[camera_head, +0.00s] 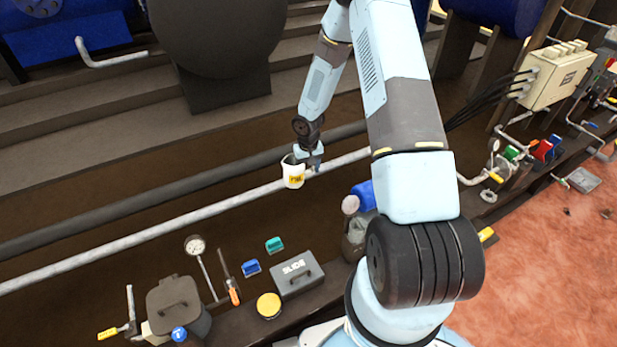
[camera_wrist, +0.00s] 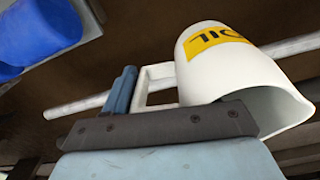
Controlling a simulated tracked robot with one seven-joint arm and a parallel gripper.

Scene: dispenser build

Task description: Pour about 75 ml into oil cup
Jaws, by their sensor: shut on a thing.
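The oil cup (camera_head: 291,169) is a white, spouted cup with a yellow label. My gripper (camera_head: 314,160) is shut on its handle and holds it up in front of the long pipes in the head view. In the wrist view the oil cup (camera_wrist: 195,82) fills the upper right, with its yellow label reading upside down as "OIL". Its handle lies by the gripper's blue finger (camera_wrist: 122,92), and its open, spouted rim faces the lower right. The inside is mostly hidden, and I cannot tell whether it holds liquid. In the head view it looks about upright.
A blue-capped container (camera_head: 363,193) is partly hidden by my arm. A pale pipe (camera_head: 130,246) runs behind the cup.

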